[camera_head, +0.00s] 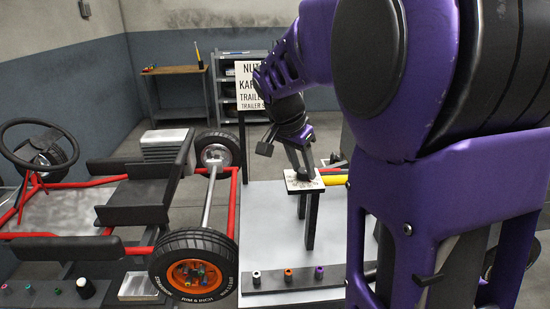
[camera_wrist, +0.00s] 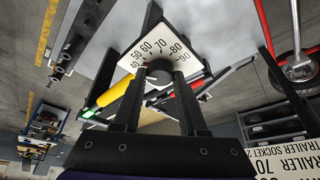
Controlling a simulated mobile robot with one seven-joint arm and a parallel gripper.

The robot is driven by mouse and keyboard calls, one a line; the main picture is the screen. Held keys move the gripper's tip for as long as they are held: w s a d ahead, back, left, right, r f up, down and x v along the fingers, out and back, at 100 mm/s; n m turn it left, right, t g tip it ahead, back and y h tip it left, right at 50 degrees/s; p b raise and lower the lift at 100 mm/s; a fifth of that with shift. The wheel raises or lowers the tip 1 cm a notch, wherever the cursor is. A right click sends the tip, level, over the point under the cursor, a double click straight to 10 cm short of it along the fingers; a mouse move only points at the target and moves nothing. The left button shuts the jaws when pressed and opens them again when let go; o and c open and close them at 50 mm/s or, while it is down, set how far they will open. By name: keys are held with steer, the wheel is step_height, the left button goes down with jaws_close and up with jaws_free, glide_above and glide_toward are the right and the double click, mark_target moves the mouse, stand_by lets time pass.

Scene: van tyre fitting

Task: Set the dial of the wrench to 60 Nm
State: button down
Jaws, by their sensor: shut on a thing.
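A white dial plate (camera_head: 304,181) sits on a black stand above the grey bench top. In the wrist view the dial plate (camera_wrist: 143,50) shows numbers from 40 to 90 in an arc. A dark round knob (camera_wrist: 159,66) is at its middle. My gripper (camera_wrist: 160,82) is shut on the knob, one finger on each side; in the head view my gripper (camera_head: 306,171) reaches down onto the plate. I cannot make out a pointer mark, so the set value is unclear. A yellow handle (camera_wrist: 115,92) lies behind the plate, likely the wrench's, partly hidden.
A kart with a black tyre and orange rim (camera_head: 193,268) stands left of the bench (camera_head: 270,222). A strip with several coloured sockets (camera_head: 290,280) lies along the bench's near edge. A lettered sign (camera_head: 250,84) stands behind. My arm hides the right side.

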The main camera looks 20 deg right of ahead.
steer(key=m+g, duration=0.1)
steer(key=m, duration=0.1)
steer(key=m+g+p, duration=0.1)
steer(key=m, duration=0.2)
steer(key=shift+w+m+h, duration=0.2)
steer(key=shift+m+h, duration=0.1)
steer(key=shift+m+g+p, duration=0.75)
steer(key=shift+m+g, duration=0.15)
steer(key=shift+m, duration=1)
steer(key=shift+c, duration=2.2)
jaws_free()
steer(key=shift+w, duration=0.1)
steer(key=p+v, duration=0.3)
steer(key=v, duration=1.4)
steer(key=shift+d+r+p, duration=0.15)
steer(key=shift+r+p, duration=0.1)
steer(key=shift+p, duration=0.05)
